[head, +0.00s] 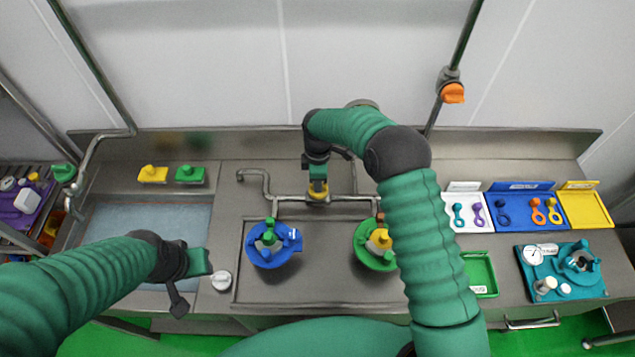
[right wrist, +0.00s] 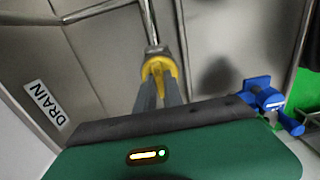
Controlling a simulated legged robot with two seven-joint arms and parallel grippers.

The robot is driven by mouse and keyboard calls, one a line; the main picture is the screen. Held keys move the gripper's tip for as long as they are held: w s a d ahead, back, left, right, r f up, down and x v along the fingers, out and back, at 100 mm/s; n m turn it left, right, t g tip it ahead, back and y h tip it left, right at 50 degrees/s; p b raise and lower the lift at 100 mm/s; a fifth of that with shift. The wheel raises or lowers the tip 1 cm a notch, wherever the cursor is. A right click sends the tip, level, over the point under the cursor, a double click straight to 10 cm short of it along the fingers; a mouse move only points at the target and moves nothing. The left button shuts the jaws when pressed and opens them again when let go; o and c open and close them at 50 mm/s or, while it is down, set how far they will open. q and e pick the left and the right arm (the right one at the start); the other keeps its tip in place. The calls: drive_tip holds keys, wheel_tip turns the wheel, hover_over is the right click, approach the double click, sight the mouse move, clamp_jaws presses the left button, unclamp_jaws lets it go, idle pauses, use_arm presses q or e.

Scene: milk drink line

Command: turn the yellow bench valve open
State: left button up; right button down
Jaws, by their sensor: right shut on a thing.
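The yellow bench valve (head: 318,195) sits on the steel pipe behind the sunken middle of the bench. My right gripper (head: 318,183) reaches down onto it from above. In the right wrist view, the yellow valve (right wrist: 158,66) shows between my two grey fingers (right wrist: 159,92), which are shut on its handle. The fingers hide part of the handle, and I cannot tell its exact angle. My left gripper (head: 188,282) hangs over the bench near the sink's right edge, away from the valve. Its finger opening does not show clearly.
A blue valve unit (head: 258,256) and a green one (head: 366,258) stand in front of the pipe. The sink (head: 100,212) lies left. Trays with coloured tags (head: 515,191) and a teal gauge unit (head: 583,290) stand right. A DRAIN label (right wrist: 46,105) shows nearby.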

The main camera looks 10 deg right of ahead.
drive_tip(key=shift+w+r, duration=0.15)
drive_tip(key=c, duration=1.5)
unclamp_jaws()
drive_tip(key=shift+o, duration=0.2)
wheel_tip(320, 180, up, 17)
drive_tip(key=b, duration=0.3)
drive_tip(key=shift+f, duration=0.2)
drive_tip(key=s+d+f+m+t+b, duration=0.1)
drive_tip(key=s+d+f+m, duration=0.1)
drive_tip(key=s+m, duration=0.3)
drive_tip(key=s+d+f+m+b, duration=0.1)
drive_tip(key=s+d+f+m, duration=0.2)
drive_tip(key=s, duration=0.8)
drive_tip(key=s+d+f+m+t+b, duration=0.1)
drive_tip(key=s+d+f+m, duration=0.1)
drive_tip(key=s+f+m, duration=0.3)
drive_tip(key=s+m, duration=0.2)
drive_tip(key=s, duration=0.2)
drive_tip(key=shift+d+f+m+t, duration=0.2)
drive_tip(key=shift+d+m+t, duration=0.1)
drive_tip(key=shift+d+m, duration=0.1)
